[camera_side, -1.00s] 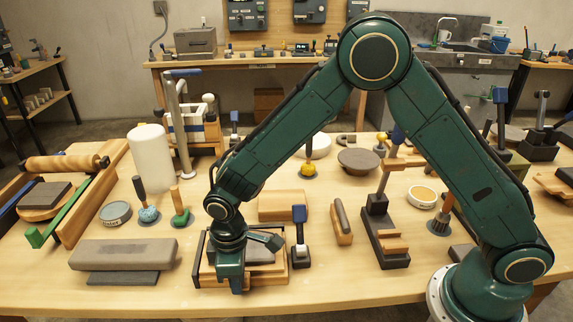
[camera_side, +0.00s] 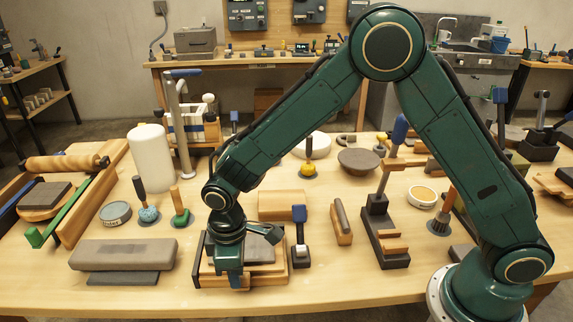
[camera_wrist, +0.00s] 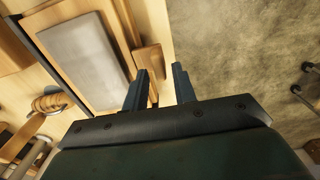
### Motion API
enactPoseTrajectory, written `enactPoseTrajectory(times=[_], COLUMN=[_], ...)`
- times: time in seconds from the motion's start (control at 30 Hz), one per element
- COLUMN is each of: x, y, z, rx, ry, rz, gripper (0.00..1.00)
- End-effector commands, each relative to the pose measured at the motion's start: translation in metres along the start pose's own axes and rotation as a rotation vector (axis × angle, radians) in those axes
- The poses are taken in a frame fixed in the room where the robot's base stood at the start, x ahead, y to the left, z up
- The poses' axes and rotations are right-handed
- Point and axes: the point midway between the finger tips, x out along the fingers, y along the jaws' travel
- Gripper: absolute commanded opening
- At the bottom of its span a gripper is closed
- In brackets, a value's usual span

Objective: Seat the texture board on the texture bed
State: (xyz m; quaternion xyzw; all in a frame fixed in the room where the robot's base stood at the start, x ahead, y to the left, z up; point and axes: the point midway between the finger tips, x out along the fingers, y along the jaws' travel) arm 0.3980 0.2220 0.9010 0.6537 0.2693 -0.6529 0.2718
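The texture bed (camera_side: 275,280) is a low wooden tray or frame at the table's front edge in the side view. A grey slab, which looks like the texture board (camera_side: 262,254), lies on it. The wrist view shows the grey slab (camera_wrist: 82,58) lying flat within the bed's pale wooden border (camera_wrist: 45,48). I cannot tell whether it is fully down. My gripper (camera_side: 236,284) is over the front part of the bed and hides part of slab and bed. In the wrist view my gripper's fingers (camera_wrist: 160,88) are apart, with nothing held between them.
A blue-topped tool (camera_side: 300,240) stands close right of the bed. A wooden block (camera_side: 282,205) lies behind it. A long grey block (camera_side: 122,254) lies to the left on a darker slab. The floor (camera_wrist: 230,50) shows beyond the table edge in the wrist view.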

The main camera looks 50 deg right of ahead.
Motion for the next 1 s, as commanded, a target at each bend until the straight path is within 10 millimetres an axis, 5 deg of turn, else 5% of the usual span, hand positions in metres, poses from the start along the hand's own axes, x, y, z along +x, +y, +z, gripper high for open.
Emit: enactPoseTrajectory(times=[0.97,1.0], x=[-0.013,-0.013], y=[0.000,0.000], z=[0.000,0.000], rx=[0.000,0.000], ry=[0.000,0.000], rz=[0.000,0.000], gripper=[0.27,0.33])
